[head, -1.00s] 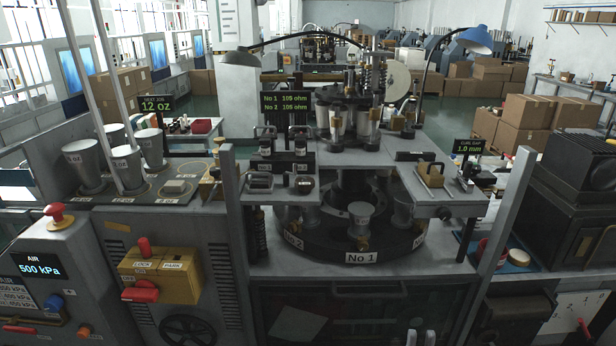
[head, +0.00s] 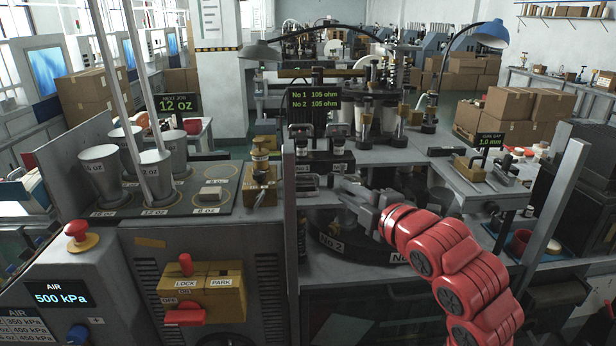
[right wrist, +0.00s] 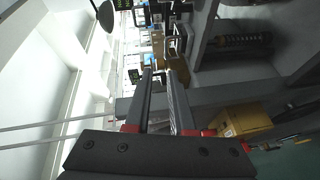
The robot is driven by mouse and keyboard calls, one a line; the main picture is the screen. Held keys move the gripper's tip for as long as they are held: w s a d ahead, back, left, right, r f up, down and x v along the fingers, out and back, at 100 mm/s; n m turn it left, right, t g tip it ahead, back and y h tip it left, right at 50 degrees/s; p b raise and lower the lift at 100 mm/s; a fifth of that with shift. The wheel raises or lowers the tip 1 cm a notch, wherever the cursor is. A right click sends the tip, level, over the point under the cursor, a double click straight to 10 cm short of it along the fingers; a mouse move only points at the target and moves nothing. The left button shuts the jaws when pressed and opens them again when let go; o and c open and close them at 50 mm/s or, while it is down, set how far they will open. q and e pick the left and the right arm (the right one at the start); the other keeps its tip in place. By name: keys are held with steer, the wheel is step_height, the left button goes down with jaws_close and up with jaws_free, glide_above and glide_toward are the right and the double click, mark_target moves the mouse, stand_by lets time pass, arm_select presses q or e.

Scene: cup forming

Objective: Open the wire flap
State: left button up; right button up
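I cannot pick out the wire flap for certain. A dark panel (head: 345,308) is in the machine front below the worktop in the head view, and I cannot tell whether it is the flap. My right gripper (head: 345,190) reaches in from the right on a red arm, over the dark turntable and beside the grey post. Its fingers point left and hold nothing that I can see. The right wrist view shows its two dark fingers (right wrist: 161,75) with a gap between them. The arm hides part of the turntable. My left gripper is not in view.
A grey upright post (head: 289,225) stands just left of the gripper. A yellow lock box (head: 218,292) with red handles is on the left cabinet; it also shows in the right wrist view (right wrist: 242,120). Metal cups (head: 103,175) stand on the left worktop. A slanted grey post (head: 553,205) is at the right.

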steer(key=p, duration=0.6)
glide_toward(307, 175)
steer(key=shift+n, duration=0.4)
steer(key=x, duration=1)
steer(key=shift+w+f, duration=0.15)
steer(key=shift+w, duration=0.05)
jaws_close()
